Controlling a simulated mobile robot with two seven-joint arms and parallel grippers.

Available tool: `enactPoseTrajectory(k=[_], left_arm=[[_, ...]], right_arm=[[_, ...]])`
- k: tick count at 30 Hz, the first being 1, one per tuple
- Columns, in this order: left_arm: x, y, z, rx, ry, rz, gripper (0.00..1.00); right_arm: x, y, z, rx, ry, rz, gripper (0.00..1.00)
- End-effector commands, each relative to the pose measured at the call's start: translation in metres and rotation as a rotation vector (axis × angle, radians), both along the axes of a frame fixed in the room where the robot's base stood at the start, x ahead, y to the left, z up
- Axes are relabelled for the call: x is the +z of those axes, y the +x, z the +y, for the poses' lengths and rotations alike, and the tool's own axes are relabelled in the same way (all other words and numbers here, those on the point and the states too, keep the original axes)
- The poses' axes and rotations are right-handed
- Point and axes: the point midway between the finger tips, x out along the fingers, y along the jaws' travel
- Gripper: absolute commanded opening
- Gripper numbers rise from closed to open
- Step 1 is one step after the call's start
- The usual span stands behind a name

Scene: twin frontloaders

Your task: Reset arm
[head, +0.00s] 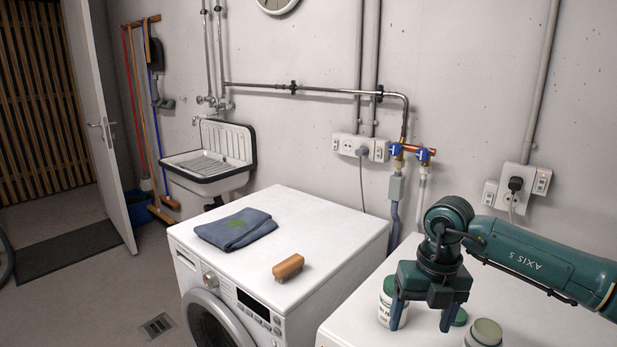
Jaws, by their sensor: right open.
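My right arm comes in from the right edge, and my right gripper (421,318) points down over the right-hand white machine (352,318). Its two fingers are spread apart. A green lid (460,317) shows just beside the right finger. A jar with a pale green top (484,333) stands to the right of the gripper, cut off by the bottom edge. My left gripper is out of view.
A frontloader (330,237) stands to the left, with a folded blue cloth (236,229) and a wooden brush (288,267) on top. Behind are a wall sink (212,157), pipes, blue-handled valves (423,155) and a plugged socket (514,187). An open door (98,110) is at left.

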Motion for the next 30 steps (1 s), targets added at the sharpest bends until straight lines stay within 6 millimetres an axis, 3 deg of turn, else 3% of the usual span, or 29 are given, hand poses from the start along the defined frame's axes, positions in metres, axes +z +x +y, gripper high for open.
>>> enactPoseTrajectory(k=[1,5,12,19,24,27,30], left_arm=[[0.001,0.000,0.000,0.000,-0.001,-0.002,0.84],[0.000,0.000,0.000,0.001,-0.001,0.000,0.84],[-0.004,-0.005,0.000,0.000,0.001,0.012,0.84],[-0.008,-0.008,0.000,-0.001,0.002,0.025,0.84],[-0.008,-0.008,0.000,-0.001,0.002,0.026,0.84],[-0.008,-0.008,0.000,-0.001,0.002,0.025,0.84],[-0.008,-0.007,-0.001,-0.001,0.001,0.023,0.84]], right_arm=[[0.001,-0.002,0.023,0.045,0.011,0.000,0.73],[-0.005,-0.013,0.067,0.132,0.062,0.017,0.73],[-0.038,-0.063,0.134,0.192,0.483,0.139,0.73],[-0.033,-0.110,0.195,0.093,1.016,0.236,0.73],[-0.014,-0.117,0.207,-0.202,1.439,0.252,0.73],[-0.014,-0.107,0.193,-0.458,1.615,0.230,0.73],[-0.028,-0.097,0.166,-0.755,1.718,0.193,0.73]])
